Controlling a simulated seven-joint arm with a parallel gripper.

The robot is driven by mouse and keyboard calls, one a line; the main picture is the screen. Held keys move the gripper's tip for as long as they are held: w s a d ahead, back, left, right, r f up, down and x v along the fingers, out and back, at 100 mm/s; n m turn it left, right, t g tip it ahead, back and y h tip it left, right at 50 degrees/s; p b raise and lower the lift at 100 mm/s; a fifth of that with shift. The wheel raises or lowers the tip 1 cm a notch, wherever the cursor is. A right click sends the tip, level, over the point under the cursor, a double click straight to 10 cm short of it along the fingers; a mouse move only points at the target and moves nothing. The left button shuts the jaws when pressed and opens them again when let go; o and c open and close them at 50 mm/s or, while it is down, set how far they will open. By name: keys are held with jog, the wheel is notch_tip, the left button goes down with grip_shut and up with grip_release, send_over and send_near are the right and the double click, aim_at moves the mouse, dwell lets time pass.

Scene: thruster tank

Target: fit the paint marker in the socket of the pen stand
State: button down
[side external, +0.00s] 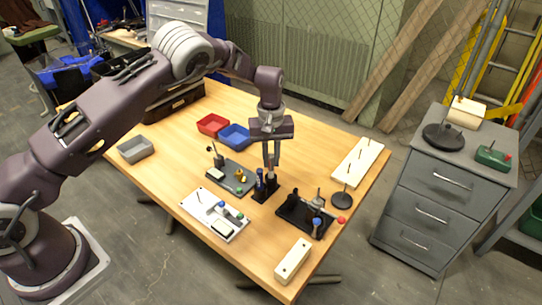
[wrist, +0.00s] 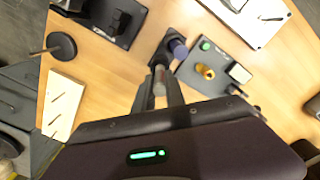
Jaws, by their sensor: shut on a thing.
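My gripper (side external: 270,163) points down above the middle of the table and is shut. In the wrist view my gripper (wrist: 160,92) has a grey, round-ended piece between its fingers, which I take to be the paint marker (wrist: 159,76); most of it is hidden. The black pen stand (side external: 264,196) is right below the fingers and also shows in the wrist view (wrist: 183,31). A blue cylinder (side external: 260,178) stands upright on its left part. The marker's lower end is close to the stand; I cannot tell whether it is in the socket.
A dark board with small parts (side external: 240,184) lies left of the stand, a white board (side external: 203,205) in front-left, and a black tray (side external: 292,213) at right. Red (side external: 212,124) and blue (side external: 235,136) bins stand behind. Bare table lies near the front edge.

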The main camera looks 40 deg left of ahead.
jog(key=shift+f, duration=0.45)
jog(key=shift+f, duration=0.35)
jog(key=shift+f, duration=0.25)
dwell(0.4)
jog(key=c, duration=1.3)
grip_release()
jog(key=shift+r, duration=0.15)
notch_tip(320, 180, up, 11)
jog(key=shift+f, duration=0.1)
